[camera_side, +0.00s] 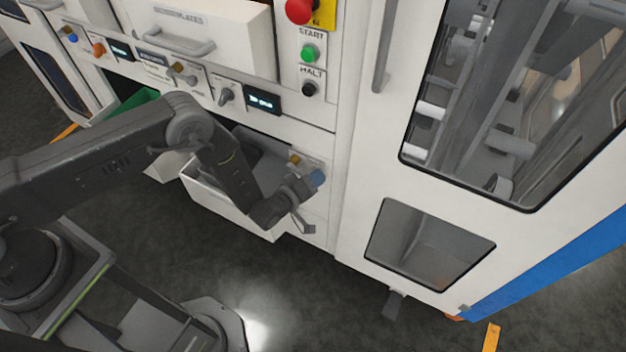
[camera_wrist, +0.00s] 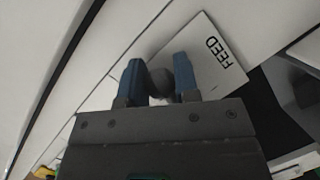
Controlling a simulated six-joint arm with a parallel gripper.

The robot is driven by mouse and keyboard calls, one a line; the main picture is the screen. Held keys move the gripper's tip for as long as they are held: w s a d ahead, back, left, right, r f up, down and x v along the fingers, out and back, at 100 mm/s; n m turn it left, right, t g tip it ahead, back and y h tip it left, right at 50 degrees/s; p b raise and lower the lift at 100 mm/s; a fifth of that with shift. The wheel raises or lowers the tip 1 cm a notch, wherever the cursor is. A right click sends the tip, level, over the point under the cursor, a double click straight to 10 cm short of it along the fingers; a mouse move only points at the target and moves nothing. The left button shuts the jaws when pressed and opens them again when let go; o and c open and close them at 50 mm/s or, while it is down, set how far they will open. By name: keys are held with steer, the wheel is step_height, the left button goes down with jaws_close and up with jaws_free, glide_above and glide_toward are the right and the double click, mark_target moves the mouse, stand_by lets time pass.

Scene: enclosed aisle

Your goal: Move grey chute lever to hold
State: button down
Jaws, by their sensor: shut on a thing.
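My gripper (camera_side: 317,178) is at the lower right of the machine front, close to a small panel beside the open bin. In the wrist view its two blue fingers (camera_wrist: 159,80) stand on either side of the rounded grey knob of the grey chute lever (camera_wrist: 160,82) and are shut on it. The fingers hide part of the knob, and the lever's shaft does not show. A white plate marked FEED (camera_wrist: 207,50) lies behind the lever, up and to the right. No HOLD mark is readable. In the side view my gripper hides the lever.
A white open bin (camera_side: 232,203) juts out just left of my gripper. A brass-coloured knob (camera_side: 294,160) sits above it on the panel. A lit display (camera_side: 263,100) and START button (camera_side: 309,52) are higher up. A glazed white door (camera_side: 375,185) stands to the right.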

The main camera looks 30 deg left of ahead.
steer(key=shift+d+r+n+h, duration=0.1)
steer(key=shift+r+n+h, duration=0.4)
steer(key=shift+r+n, duration=0.45)
steer(key=shift+f, duration=0.1)
steer(key=c, duration=0.8)
jaws_free()
steer(key=shift+c, duration=0.2)
steer(key=shift+s, duration=0.1)
steer(key=v, duration=1.3)
steer(key=shift+s+f, duration=0.2)
steer(key=shift+s, duration=0.15)
